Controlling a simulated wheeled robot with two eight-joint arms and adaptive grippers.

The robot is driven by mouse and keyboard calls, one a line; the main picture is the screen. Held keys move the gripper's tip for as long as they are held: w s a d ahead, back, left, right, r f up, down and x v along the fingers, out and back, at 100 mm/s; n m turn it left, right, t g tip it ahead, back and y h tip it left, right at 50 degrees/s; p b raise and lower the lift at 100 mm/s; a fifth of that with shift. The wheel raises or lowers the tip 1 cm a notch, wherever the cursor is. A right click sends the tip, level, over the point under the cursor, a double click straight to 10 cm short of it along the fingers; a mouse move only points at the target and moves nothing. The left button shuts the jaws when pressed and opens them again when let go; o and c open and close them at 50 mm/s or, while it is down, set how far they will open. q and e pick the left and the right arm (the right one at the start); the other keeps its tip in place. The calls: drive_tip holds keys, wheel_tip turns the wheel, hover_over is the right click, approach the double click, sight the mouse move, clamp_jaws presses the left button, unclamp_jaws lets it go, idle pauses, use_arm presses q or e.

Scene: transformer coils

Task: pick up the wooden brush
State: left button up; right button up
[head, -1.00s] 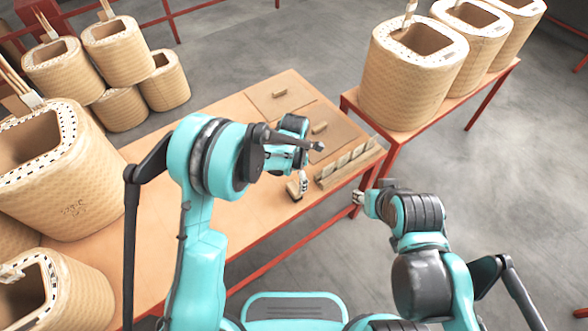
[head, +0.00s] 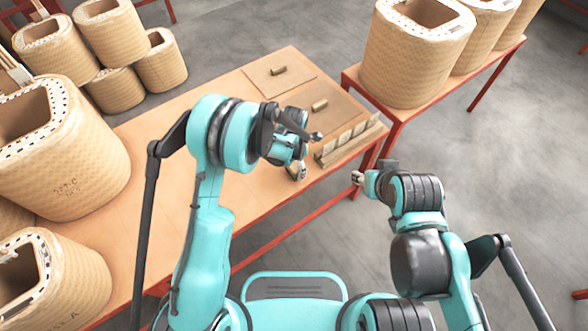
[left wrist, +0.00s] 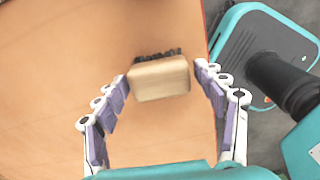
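The wooden brush (left wrist: 159,80) is a pale wood block with dark bristles along its far side. It lies on the tan table top (left wrist: 60,60). In the left wrist view my left gripper (left wrist: 163,83) is open, with one finger on each side of the brush and small gaps left and right. In the head view my left gripper (head: 300,172) is low over the table's front edge and mostly hides the brush. My right gripper (head: 357,179) hangs off the table's front edge, apart from the brush; its fingers are too small to read.
A wooden slotted rack (head: 350,143) stands just right of my left gripper. Boards with small wooden blocks (head: 278,71) lie behind. Large woven coils (head: 60,155) crowd the table's left. More coils (head: 415,50) stand on the right table. Bare table lies between.

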sight(296, 166)
use_arm(q)
drive_tip(key=c, duration=0.7)
drive_tip(key=shift+r, duration=0.5)
drive_tip(key=r, duration=0.1)
drive_tip(key=r+p, duration=0.2)
drive_tip(key=r, duration=0.1)
drive_tip(key=shift+s+d, duration=0.15)
drive_tip(key=shift+d, duration=0.2)
drive_tip(key=s+d+r+p, duration=0.3)
drive_tip(key=s+d+r, duration=0.2)
drive_tip(key=d, duration=0.4)
drive_tip(key=shift+s+d+r, duration=0.2)
drive_tip(key=shift+r, duration=0.3)
drive_tip(key=shift+o, duration=1.2)
drive_tip(key=shift+c, duration=0.5)
